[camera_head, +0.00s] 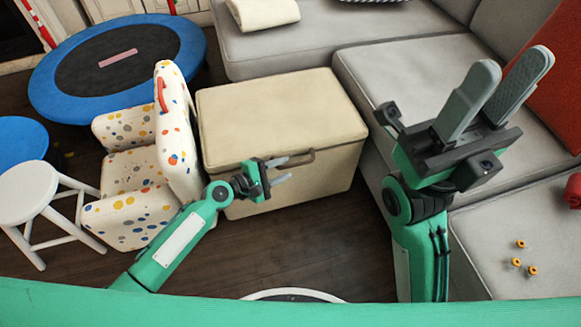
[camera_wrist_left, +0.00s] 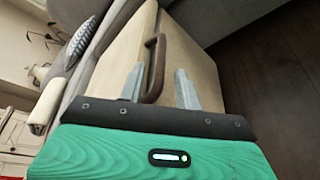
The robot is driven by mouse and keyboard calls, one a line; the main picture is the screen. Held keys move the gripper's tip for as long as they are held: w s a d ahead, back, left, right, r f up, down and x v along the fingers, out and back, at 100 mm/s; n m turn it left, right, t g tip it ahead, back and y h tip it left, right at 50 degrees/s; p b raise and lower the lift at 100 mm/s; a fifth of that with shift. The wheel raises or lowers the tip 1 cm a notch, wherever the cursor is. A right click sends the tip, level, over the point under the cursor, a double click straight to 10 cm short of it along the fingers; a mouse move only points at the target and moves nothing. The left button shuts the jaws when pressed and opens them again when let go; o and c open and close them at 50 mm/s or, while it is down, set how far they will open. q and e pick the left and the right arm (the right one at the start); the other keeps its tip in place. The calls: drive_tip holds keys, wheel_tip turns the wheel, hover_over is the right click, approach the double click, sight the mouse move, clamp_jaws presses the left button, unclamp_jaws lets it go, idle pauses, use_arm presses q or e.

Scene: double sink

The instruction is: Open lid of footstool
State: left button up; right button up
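The beige footstool (camera_head: 270,115) stands on the floor in the middle of the head view, with its lid down. A brown handle (camera_head: 298,160) is on its front edge, and the handle also shows in the left wrist view (camera_wrist_left: 155,68). My left gripper (camera_head: 284,170) is in front of the footstool at the handle. In the left wrist view its two fingers (camera_wrist_left: 158,88) are apart, with the handle's lower end between them; I cannot tell whether they touch it. My right gripper (camera_head: 513,82) is raised over the grey sofa at the right, its fingers apart and nothing between them.
A patterned child's armchair (camera_head: 140,175) stands close against the footstool's left side. The grey sofa (camera_head: 400,75) borders it behind and right. A blue trampoline (camera_head: 118,57) and white stool (camera_head: 27,195) are at left. Dark floor (camera_head: 310,245) is open in front.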

use_arm(q)
drive_tip(key=shift+b+x, duration=0.3)
drive_tip(key=shift+x, duration=1.45)
clamp_jaws()
